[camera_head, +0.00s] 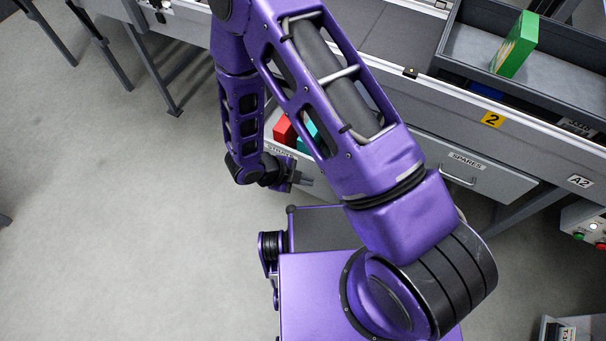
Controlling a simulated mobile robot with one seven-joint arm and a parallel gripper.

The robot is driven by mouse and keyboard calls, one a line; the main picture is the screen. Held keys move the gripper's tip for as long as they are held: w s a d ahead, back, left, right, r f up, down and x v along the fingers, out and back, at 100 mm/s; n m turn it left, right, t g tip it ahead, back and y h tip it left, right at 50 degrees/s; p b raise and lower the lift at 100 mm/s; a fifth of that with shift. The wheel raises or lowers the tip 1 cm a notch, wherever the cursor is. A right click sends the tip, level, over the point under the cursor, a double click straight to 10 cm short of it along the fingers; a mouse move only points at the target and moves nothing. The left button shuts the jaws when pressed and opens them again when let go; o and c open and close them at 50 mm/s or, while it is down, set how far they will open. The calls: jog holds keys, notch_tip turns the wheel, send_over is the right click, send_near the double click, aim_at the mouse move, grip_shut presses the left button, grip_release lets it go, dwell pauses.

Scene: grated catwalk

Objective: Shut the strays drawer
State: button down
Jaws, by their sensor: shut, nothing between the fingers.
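The strays drawer (279,151) stands open below the conveyor bench, with a red box (284,130) and a teal box (308,128) inside. Its labelled front is partly visible, and my purple arm covers much of the drawer. My gripper (306,181) is shut and empty, just in front of and below the drawer front in the picture. I cannot tell whether it touches the front.
A closed drawer labelled SPARES (472,172) with a bar handle sits to the right. A grey tray (560,92) holding a green box (516,46) stands on the bench. A button box (588,228) is at the right edge. The floor (120,230) at left is clear.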

aim_at(323, 174)
jog(key=w+d+f, duration=0.4)
jog(key=d+f, duration=0.1)
jog(key=shift+w+d+b, duration=0.2)
jog(key=shift+w+b, duration=0.15)
jog(key=shift+w, duration=0.05)
jog(key=shift+w+d+r, duration=0.1)
jog(key=shift+w, duration=0.05)
